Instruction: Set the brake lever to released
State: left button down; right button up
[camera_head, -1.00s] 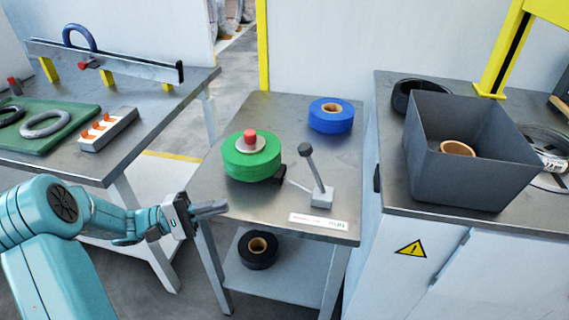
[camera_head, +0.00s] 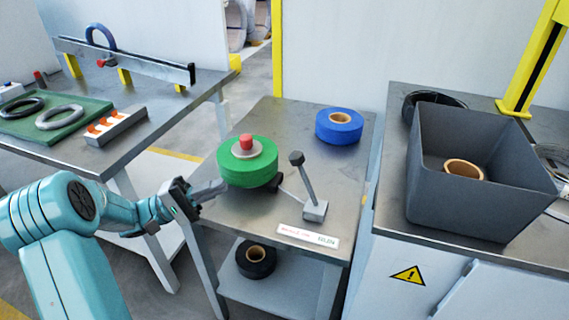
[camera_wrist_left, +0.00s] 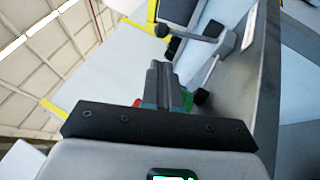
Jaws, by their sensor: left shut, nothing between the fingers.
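The brake lever (camera_head: 305,180) stands on a small grey block near the front right of the middle table, its dark knob up and its shaft tilted a little to the left. A label strip (camera_head: 307,236) with red and green print lies in front of it, too small to read. My left gripper (camera_head: 222,187) is shut and empty at the table's left front edge, left of the lever and apart from it. In the left wrist view the closed fingers (camera_wrist_left: 160,82) point towards the lever's dark knob (camera_wrist_left: 163,30). My right gripper is not in view.
A green roll (camera_head: 240,170) on a spindle with a red cap sits just left of the lever. A blue tape roll (camera_head: 339,127) lies behind. A dark bin (camera_head: 470,205) stands on the right counter.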

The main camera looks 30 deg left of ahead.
aim_at(307, 181)
pick_arm(q)
jog(key=shift+w+d, duration=0.1)
jog(key=shift+d, duration=0.05)
jog(key=shift+r, duration=0.1)
jog(key=shift+w+d+r, duration=0.15)
jog(key=shift+d, duration=0.05)
jog(key=x, duration=1.3)
jog(key=shift+b, duration=0.3)
jog(key=shift+w+r, duration=0.1)
